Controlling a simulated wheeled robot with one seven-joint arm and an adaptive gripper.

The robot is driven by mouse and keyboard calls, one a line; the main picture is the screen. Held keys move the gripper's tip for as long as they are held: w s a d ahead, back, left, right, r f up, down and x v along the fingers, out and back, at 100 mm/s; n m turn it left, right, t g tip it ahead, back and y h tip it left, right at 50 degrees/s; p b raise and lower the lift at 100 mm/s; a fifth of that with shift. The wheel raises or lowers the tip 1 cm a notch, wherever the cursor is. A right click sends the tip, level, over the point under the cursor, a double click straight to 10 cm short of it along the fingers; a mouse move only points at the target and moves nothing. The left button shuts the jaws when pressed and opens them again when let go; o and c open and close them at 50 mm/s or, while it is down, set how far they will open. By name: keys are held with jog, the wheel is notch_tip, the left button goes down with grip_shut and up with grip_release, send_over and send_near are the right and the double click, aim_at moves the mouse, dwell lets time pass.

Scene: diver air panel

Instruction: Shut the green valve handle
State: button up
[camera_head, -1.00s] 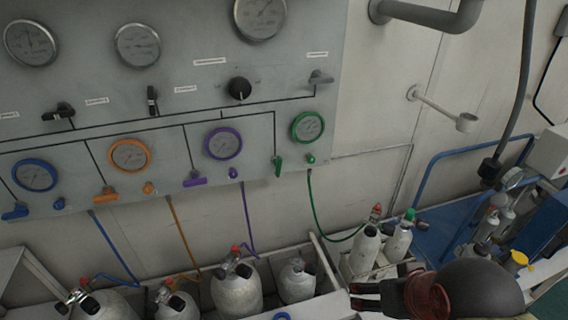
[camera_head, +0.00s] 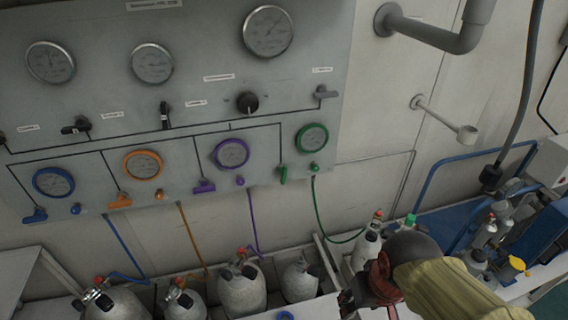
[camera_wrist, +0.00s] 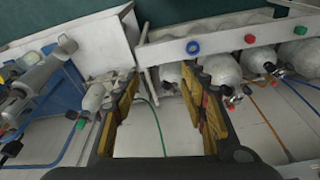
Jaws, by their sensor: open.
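The green valve handle (camera_head: 283,174) is on the grey panel (camera_head: 235,120), below the green-rimmed gauge (camera_head: 312,138). It hangs roughly vertical, with a small green knob (camera_head: 314,167) to its right. My gripper (camera_head: 366,302) is low at the bottom of the head view, below and to the right of the handle and well apart from it. In the wrist view my gripper (camera_wrist: 160,108) is open and empty, its yellow-padded fingers spread apart. The green hose (camera_wrist: 157,125) shows between them. The green handle is not visible in the wrist view.
Grey cylinders (camera_head: 242,288) stand in a white rack below the panel. Orange (camera_head: 120,201), purple (camera_head: 204,187) and blue (camera_head: 35,215) handles sit left of the green one. A blue rail (camera_head: 470,156) and a wall pipe (camera_head: 430,33) are at the right. The wall right of the panel is mostly clear.

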jog(key=shift+n+t+y, duration=0.3)
jog(key=shift+n+t, duration=0.1)
jog(key=shift+n, duration=0.1)
jog(key=w+a+f+p, duration=0.2)
jog(key=w, duration=0.1)
jog(key=w+a+f+p, duration=0.2)
jog(key=w+f, duration=0.1)
jog(key=w, duration=0.1)
jog(key=w+a+f+p, duration=0.1)
jog(key=w+a+f, duration=0.1)
jog(key=w, duration=0.1)
jog(key=shift+w+f+p, duration=0.25)
jog(key=shift+w+p, duration=0.15)
jog(key=c, duration=0.3)
jog(key=t+y+p, duration=0.3)
jog(key=t+y, duration=0.1)
jog(key=t, duration=1)
send_near(285, 176)
jog(key=w, duration=0.3)
jog(key=shift+m, duration=0.4)
jog(key=shift+a+x, duration=0.2)
jog(key=shift+x, duration=1.9)
jog(key=shift+a+x, duration=0.2)
jog(key=shift+x, duration=1.9)
jog(key=shift+s, duration=0.2)
jog(key=shift+c, duration=1.2)
grip_shut()
